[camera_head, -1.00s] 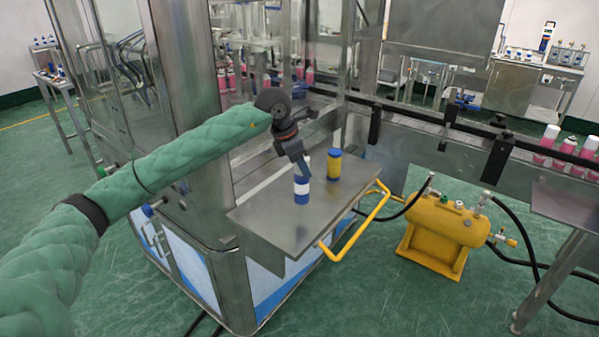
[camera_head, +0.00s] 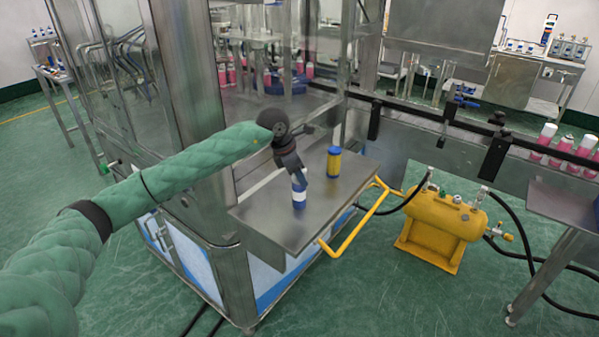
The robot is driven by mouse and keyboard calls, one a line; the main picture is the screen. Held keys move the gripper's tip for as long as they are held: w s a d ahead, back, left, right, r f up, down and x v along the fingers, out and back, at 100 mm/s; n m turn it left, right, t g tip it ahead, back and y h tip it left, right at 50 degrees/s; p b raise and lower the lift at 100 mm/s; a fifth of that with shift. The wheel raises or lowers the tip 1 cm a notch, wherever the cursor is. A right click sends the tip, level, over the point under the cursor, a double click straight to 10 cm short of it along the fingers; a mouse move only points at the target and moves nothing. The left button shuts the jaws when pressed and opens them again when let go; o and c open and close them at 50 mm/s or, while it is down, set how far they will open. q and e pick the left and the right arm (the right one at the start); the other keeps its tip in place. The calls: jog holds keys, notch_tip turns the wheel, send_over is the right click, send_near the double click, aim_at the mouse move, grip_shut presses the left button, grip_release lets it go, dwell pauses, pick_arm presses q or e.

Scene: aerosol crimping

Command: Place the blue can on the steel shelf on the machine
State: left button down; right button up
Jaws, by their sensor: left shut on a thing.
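The blue can (camera_head: 299,196), blue with a white band, is upright at the steel shelf (camera_head: 275,223) on the machine's side. My left gripper (camera_head: 299,178) is shut on its upper part from above. The can's base appears to be on or very close to the shelf surface; I cannot tell whether it touches. The top of the can is partly hidden by the gripper. My right gripper is not in view.
A yellow can with a blue cap (camera_head: 334,162) stands on the shelf, right of and behind the blue can. A yellow handle (camera_head: 360,222) runs along the shelf's right side. A yellow tank (camera_head: 447,215) with black hoses stands on the floor to the right.

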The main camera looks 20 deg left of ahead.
pick_arm(q)
jog(key=shift+f, duration=0.1)
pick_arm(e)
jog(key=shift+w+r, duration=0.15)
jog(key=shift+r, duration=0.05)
pick_arm(q)
jog(key=c, duration=0.9)
grip_release()
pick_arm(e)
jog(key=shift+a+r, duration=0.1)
pick_arm(q)
jog(key=shift+o, duration=0.2)
jog(key=shift+r, duration=0.25)
jog(key=shift+s+a+r+b, duration=0.1)
jog(key=shift+a+r+b, duration=0.05)
jog(key=shift+r+b, duration=0.15)
jog(key=b+v, duration=0.3)
jog(key=v, duration=0.8)
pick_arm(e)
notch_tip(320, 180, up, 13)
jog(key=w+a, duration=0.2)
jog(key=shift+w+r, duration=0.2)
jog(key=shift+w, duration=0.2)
